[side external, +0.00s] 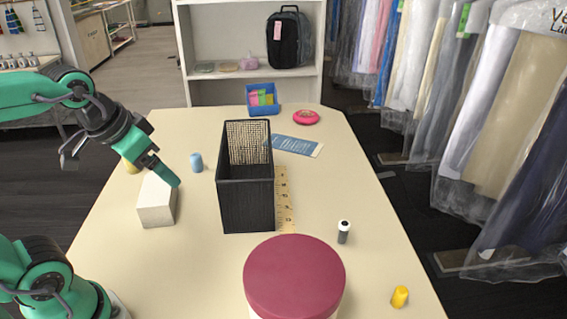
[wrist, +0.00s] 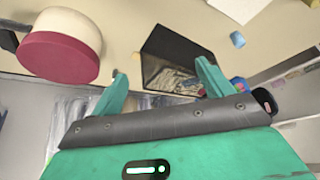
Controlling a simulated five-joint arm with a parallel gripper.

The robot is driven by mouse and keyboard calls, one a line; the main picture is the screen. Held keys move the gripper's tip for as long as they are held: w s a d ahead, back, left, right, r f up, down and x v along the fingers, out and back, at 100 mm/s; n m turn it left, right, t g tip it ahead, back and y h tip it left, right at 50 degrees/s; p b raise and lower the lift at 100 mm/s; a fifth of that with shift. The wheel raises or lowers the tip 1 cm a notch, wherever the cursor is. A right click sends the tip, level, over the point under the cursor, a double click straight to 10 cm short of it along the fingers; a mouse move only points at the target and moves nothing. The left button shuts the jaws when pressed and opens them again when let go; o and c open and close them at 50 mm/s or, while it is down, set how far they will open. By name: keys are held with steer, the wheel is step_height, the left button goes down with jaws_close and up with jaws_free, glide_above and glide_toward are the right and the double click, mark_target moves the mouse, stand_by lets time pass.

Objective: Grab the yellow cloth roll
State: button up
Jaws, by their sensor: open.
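Two small yellow things show in the side external view. A yellow roll-like piece (side external: 131,166) stands at the left of the table, partly hidden behind my arm. A short yellow cylinder (side external: 400,297) stands at the front right corner, far from my gripper. I cannot tell for certain which is the cloth roll. My gripper (side external: 168,175) is above the white box (side external: 157,204), pointing down and to the right. In the wrist view my gripper (wrist: 161,80) has its fingers wide apart with nothing held between them.
A black mesh bin (side external: 246,205) stands mid-table, with a blue roll (side external: 196,162) to its left and a ruler (side external: 285,200) to its right. A maroon-lidded round box (side external: 294,278) is at the front. A blue tray (side external: 262,98) is at the back.

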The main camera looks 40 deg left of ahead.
steer(key=w+a+f+m+g+y, duration=0.1)
steer(key=w+a+g, duration=0.1)
steer(key=w+a, duration=0.7)
steer(key=w+a+g, duration=0.1)
steer(key=w+a, duration=0.5)
steer(key=a, duration=0.6)
steer(key=s+a+f, duration=0.1)
steer(key=a+f, duration=0.4)
steer(key=a, duration=0.2)
steer(key=s+a+f+m+g, duration=0.1)
steer(key=a+f, duration=0.4)
steer(key=a, duration=0.3)
steer(key=s+a+f+g+h, duration=0.1)
steer(key=a+f, duration=0.4)
steer(key=a, duration=0.3)
steer(key=shift+a+f, duration=0.25)
steer(key=shift+s+a+f, duration=0.15)
steer(key=shift+a+f, duration=0.05)
steer(key=shift+a, duration=0.05)
steer(key=shift+f, duration=3.95)
steer(key=c, duration=1.1)
